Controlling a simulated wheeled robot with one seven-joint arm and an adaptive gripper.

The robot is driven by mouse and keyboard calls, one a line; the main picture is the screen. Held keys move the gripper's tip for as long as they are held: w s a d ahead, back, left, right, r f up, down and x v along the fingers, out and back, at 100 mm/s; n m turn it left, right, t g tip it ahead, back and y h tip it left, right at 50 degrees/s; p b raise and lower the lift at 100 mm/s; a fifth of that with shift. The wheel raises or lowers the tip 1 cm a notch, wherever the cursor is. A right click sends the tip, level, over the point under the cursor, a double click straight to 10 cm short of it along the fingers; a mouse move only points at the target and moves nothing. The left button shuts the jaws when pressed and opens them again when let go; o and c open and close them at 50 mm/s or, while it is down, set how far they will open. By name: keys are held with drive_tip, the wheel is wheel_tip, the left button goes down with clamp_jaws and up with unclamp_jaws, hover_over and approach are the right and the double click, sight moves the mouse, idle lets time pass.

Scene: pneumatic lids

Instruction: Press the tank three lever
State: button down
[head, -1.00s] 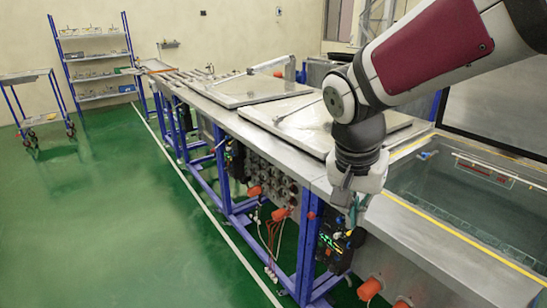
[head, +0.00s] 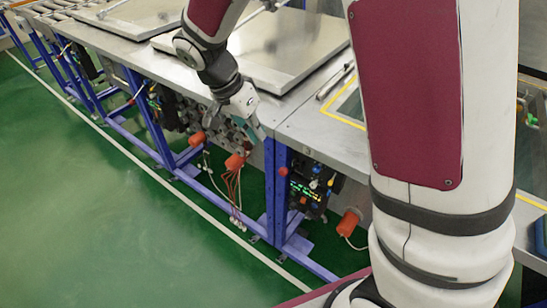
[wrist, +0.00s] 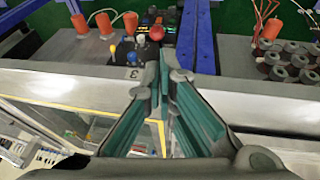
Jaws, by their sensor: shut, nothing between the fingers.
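A small control panel marked "3" (wrist: 134,73) shows in the wrist view. My gripper (head: 262,138) is shut and empty, above and left of the panel. In the wrist view its fingertips (wrist: 164,70) are just below the red knob in the picture, with no contact clear.
Blue frame posts (head: 275,190) stand beside the panel. Orange plugs (head: 236,161) with cables hang from the bench front. Flat lids (head: 285,50) cover the bench top behind my arm. The green floor (head: 80,190) in front is clear.

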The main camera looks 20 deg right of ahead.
sight(280, 169)
drive_tip(key=p+x, duration=0.1)
drive_tip(key=x, duration=1.3)
drive_tip(key=shift+a+f, duration=0.1)
drive_tip(key=shift+s+a+f+h+b, duration=0.1)
drive_tip(key=shift+a+f+h+b, duration=0.15)
drive_tip(key=shift+b, duration=0.55)
